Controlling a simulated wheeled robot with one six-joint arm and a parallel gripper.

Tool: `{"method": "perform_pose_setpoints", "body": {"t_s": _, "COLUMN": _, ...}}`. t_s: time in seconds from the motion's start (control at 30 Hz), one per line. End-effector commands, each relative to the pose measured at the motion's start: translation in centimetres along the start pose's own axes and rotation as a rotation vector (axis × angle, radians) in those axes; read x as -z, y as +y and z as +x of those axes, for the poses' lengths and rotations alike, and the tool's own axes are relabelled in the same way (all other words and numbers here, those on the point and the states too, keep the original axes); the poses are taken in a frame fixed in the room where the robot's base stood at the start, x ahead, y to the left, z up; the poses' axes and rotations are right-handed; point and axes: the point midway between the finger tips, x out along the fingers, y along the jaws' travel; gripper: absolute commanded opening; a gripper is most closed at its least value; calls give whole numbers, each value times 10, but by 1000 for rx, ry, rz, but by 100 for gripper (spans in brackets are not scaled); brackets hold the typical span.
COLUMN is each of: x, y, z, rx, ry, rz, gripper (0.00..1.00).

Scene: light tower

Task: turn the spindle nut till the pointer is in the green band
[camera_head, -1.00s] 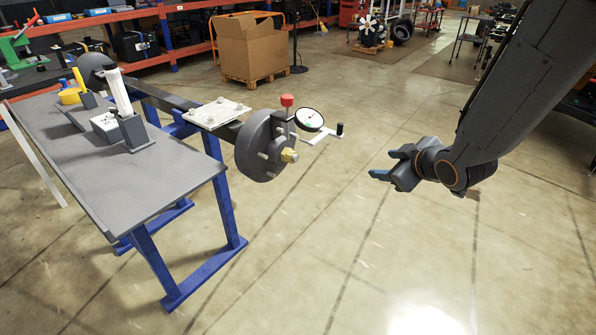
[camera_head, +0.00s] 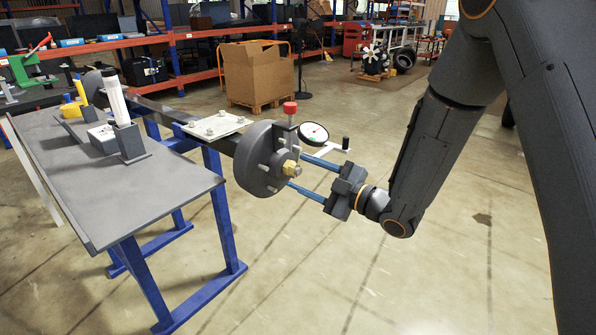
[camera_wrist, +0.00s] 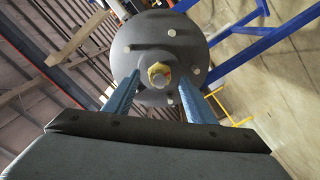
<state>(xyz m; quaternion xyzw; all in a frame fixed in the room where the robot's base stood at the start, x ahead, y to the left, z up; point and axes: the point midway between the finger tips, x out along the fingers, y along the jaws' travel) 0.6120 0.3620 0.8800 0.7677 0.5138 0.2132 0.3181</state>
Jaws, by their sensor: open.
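The brass spindle nut (camera_head: 290,167) sits at the centre of the dark round hub (camera_head: 258,160) at the end of the beam. In the wrist view the nut (camera_wrist: 160,74) shows ahead, between my two blue fingers. My gripper (camera_head: 294,170) is open, its fingers spread above and below the nut in the head view. The nut looks untouched; I cannot tell whether the fingertips reach alongside it. The round white dial (camera_head: 314,133) stands above and right of the nut. Its pointer is too small to read; a small green mark shows near its lower edge.
A red knob (camera_head: 290,108) stands on top of the hub bracket. A white crank with a dark handle (camera_head: 346,143) sticks out close to my upper finger. The grey bench (camera_head: 150,190) with blue legs is to the left. The floor below the hub is open.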

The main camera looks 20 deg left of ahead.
Motion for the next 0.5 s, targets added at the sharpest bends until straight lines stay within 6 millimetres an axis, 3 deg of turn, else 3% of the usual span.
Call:
{"method": "perform_pose_setpoints", "body": {"t_s": 0.2, "x": 0, "y": 0, "z": 18, "rx": 0, "ry": 0, "rz": 0, "gripper": 50}}
{"method": "perform_pose_setpoints", "body": {"t_s": 0.5, "x": 0, "y": 0, "z": 20, "rx": -1, "ry": -1, "rz": 1, "gripper": 49}}
